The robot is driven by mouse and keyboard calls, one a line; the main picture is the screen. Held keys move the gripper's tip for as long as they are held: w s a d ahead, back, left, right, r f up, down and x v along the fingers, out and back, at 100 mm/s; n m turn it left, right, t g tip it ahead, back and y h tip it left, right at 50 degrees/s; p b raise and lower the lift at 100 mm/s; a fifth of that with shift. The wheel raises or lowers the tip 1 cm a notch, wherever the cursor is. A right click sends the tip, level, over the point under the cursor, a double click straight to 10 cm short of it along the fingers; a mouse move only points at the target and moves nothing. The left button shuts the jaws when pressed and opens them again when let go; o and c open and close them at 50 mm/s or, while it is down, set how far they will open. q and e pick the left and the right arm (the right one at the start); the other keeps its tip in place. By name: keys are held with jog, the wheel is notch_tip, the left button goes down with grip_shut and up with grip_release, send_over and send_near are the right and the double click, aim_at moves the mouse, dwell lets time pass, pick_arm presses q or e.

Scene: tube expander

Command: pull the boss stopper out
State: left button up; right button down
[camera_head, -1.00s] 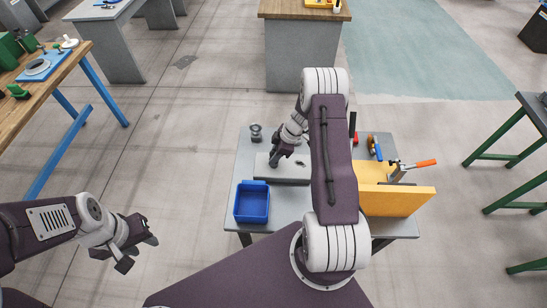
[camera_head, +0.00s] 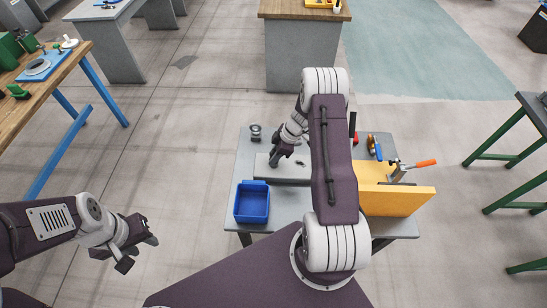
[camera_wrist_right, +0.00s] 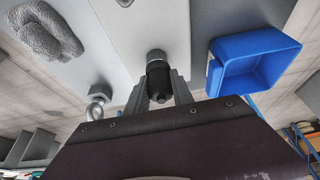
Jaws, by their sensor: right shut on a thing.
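The boss stopper (camera_wrist_right: 159,80), a dark cylindrical piece, stands in line with a short grey round boss (camera_wrist_right: 157,56) on a pale grey plate (camera_wrist_right: 118,30) in the right wrist view. My right gripper (camera_wrist_right: 160,92) has one finger on each side of the stopper and is shut on it. In the head view my right gripper (camera_head: 275,160) is over the left end of the plate (camera_head: 287,173), and the stopper is too small to make out there. My left gripper (camera_head: 139,253) is open and empty, away to the left of the table.
A blue bin (camera_head: 251,214) stands on the small grey table (camera_head: 230,184), close to my right gripper. A metal fitting (camera_head: 256,133) stands at the table's back left. A yellow block (camera_head: 398,203) and orange-handled tools (camera_head: 375,149) are at the right, beyond my right arm.

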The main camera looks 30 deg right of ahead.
aim_at(274, 152)
jog(key=shift+r, duration=0.6)
dwell(0.4)
jog(key=shift+r+p, duration=1.65)
jog(key=shift+r, duration=2.3)
